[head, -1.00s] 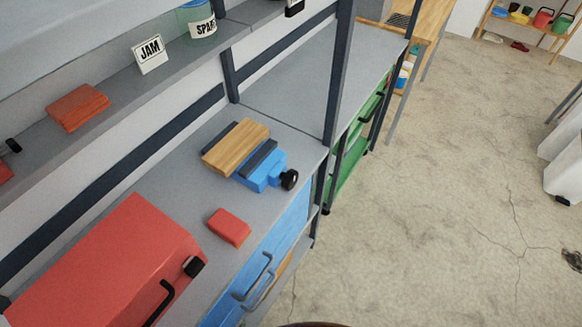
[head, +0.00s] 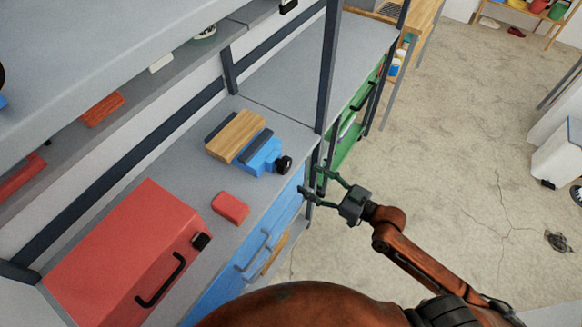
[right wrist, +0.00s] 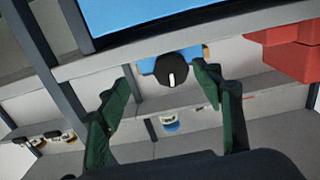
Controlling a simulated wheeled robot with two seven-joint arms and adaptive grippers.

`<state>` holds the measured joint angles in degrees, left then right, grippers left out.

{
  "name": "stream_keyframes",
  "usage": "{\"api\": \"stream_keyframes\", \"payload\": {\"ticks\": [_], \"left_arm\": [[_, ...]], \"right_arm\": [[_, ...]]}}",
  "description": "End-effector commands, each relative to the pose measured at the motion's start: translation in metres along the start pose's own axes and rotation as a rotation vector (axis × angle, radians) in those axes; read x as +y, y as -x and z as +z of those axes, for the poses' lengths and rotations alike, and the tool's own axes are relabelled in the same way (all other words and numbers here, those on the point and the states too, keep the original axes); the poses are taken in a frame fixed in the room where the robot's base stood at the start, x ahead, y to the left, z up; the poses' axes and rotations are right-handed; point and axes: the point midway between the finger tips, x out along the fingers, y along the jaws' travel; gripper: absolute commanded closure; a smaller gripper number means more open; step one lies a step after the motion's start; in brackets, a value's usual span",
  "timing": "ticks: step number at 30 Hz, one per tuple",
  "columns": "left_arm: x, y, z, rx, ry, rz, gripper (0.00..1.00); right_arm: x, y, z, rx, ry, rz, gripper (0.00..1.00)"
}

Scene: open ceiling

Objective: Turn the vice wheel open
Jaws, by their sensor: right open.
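The blue vice (head: 262,153) stands on the grey workbench, with a wooden block (head: 236,136) held between its dark jaws. Its black wheel (head: 284,165) faces the bench's front edge. In the right wrist view the wheel (right wrist: 175,72) is a dark disc with a white mark. My right gripper (head: 317,182) is open and empty, in front of the wheel and to its right in the head view. In the right wrist view its green fingers (right wrist: 165,88) stand on either side of the wheel, apart from it. My left gripper is not in view.
A red toolbox (head: 125,255) and a small red block (head: 230,208) sit on the workbench (head: 190,190) nearer me. Blue drawers (head: 250,260) lie below the bench top. A dark upright post (head: 328,75) stands close to the vice. Open floor (head: 450,140) lies to the right.

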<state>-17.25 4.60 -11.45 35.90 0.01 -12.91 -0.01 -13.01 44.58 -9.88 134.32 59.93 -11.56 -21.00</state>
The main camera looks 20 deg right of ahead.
Motion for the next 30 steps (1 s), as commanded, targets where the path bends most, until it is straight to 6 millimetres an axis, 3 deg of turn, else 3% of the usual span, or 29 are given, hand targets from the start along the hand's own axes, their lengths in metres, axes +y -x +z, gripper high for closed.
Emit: {"api": "stream_keyframes", "payload": {"ticks": [1,4,19,30], "left_arm": [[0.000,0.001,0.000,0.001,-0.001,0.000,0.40],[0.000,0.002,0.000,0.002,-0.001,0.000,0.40],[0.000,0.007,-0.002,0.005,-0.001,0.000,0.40],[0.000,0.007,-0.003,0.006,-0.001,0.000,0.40]], "right_arm": [[-0.007,-0.001,-0.011,0.014,0.003,-0.016,0.40],[-0.012,-0.006,-0.019,0.028,0.004,-0.027,0.40],[-0.013,-0.069,-0.020,0.027,0.004,-0.025,0.40],[-0.013,-0.079,-0.019,0.023,0.004,-0.026,0.40]]}}
